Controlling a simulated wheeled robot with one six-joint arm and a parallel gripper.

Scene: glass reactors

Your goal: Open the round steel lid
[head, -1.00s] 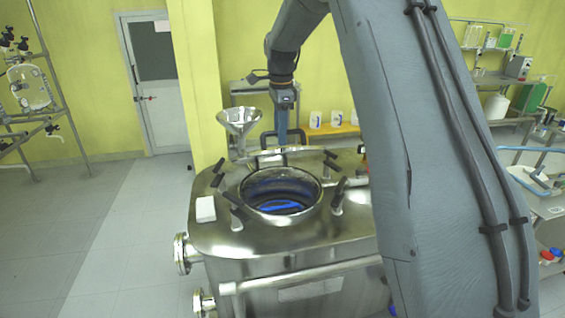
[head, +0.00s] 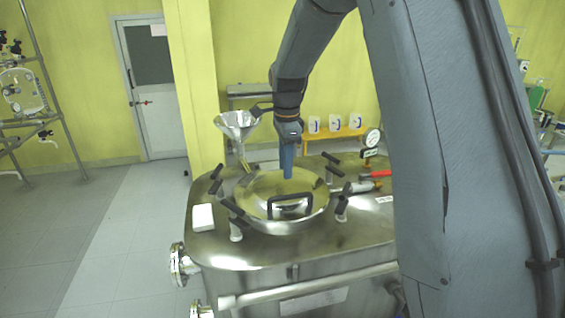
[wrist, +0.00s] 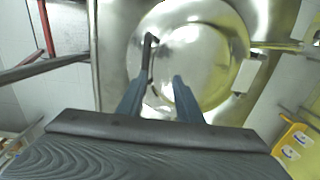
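The round steel lid (head: 252,188) lies over the round opening of the steel reactor (head: 240,250), its black bar handle (head: 291,197) on the near side. In the wrist view, the lid (wrist: 205,55) fills the middle and the handle (wrist: 149,58) shows near the left finger. My gripper (head: 288,176) points down over the far part of the lid, behind the handle. In the wrist view my gripper (wrist: 158,80) has its two fingers apart with nothing clamped between them. I cannot tell whether a fingertip touches the lid or handle.
Black-handled clamps (head: 235,222) stand around the lid, swung outward. A steel funnel (head: 237,124) rises at the back left, a pressure gauge (head: 372,138) at the back right. A white box (head: 203,217) sits on the reactor top's left side. The floor at left is clear.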

